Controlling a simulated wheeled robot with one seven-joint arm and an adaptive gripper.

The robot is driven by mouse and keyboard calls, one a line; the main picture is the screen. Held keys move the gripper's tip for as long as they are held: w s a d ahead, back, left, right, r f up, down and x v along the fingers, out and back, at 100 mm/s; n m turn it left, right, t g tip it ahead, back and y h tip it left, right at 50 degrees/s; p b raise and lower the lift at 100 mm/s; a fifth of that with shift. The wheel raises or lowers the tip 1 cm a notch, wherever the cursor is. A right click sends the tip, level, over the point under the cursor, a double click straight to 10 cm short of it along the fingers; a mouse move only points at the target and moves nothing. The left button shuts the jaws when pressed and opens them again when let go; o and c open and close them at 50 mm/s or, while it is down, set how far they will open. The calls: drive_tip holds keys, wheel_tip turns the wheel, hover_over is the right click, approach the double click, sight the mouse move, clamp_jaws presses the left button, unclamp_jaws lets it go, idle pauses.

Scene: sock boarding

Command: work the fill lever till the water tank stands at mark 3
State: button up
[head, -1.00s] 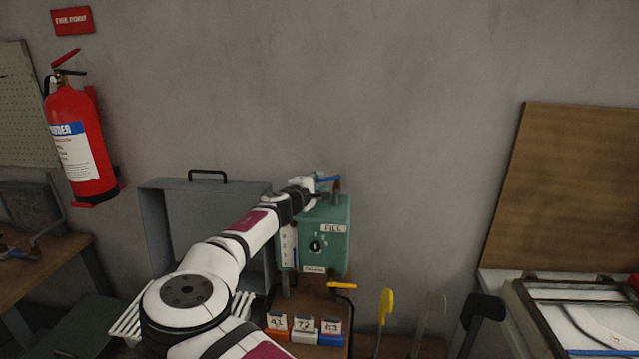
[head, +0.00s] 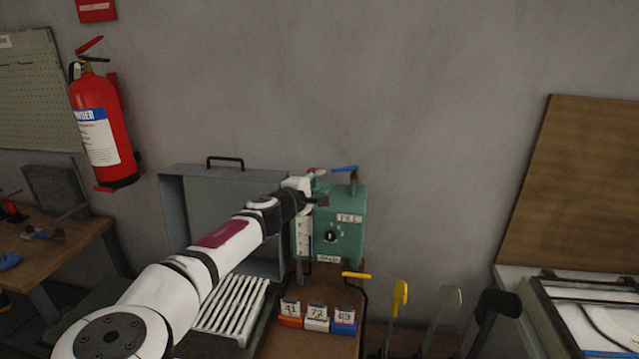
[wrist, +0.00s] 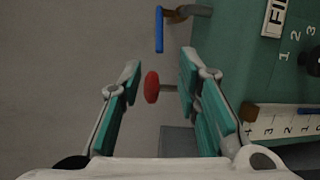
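The green tank unit (head: 348,208) with a FILL label stands against the wall, and its top shows in the wrist view (wrist: 235,45). A lever with a blue handle (head: 344,169) sits on top; the handle also shows in the wrist view (wrist: 159,30), beyond my fingertips. A white scale strip (head: 305,236) with numbers runs down the tank's left side; it also shows in the wrist view (wrist: 295,124), but I cannot read the water level. My gripper (wrist: 160,78) is open. A red knob (wrist: 152,87) on a short stem appears between its fingers, with no clear contact.
A yellow-handled crank (head: 356,275) and several numbered boxes (head: 317,318) are below the tank. A grey metal case (head: 225,172) stands left of it, behind my arm. Several paddle-shaped levers (head: 399,293) stand at right. The wall above is clear.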

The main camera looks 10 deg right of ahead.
drive_tip(key=shift+d, duration=0.25)
drive_tip(key=c, duration=0.4)
drive_tip(key=s+d+m+g, duration=0.1)
drive_tip(key=d, duration=0.2)
drive_tip(key=s+d+f+m+g, duration=0.1)
drive_tip(key=s+d+m+g, duration=0.1)
drive_tip(key=d, duration=0.2)
drive_tip(key=s+d+f+m+g, duration=0.1)
drive_tip(key=d+m, duration=0.1)
drive_tip(key=d, duration=0.2)
drive_tip(key=shift+s+d+f+g+h, duration=0.1)
drive_tip(key=shift+s+f+g+h, duration=0.1)
drive_tip(key=shift+f+g+h, duration=0.15)
clamp_jaws()
drive_tip(key=s+d+f+m+g+y, duration=0.3)
drive_tip(key=s+d+m+g, duration=0.3)
drive_tip(key=s, duration=0.4)
drive_tip(key=s+a+r+m+t+y, duration=0.2)
drive_tip(key=s+a+r+y, duration=0.15)
drive_tip(key=s+r, duration=0.6)
drive_tip(key=s+a+r+m+t+y, duration=0.1)
drive_tip(key=s+a+r+y, duration=0.4)
drive_tip(key=s, duration=0.8)
drive_tip(key=m+t+y, duration=0.2)
drive_tip(key=m+t, duration=0.8)
drive_tip(key=m, duration=0.5)
approach(340, 169)
drive_tip(key=shift+n, duration=0.3)
drive_tip(key=x, duration=0.6)
drive_tip(key=shift+w, duration=0.4)
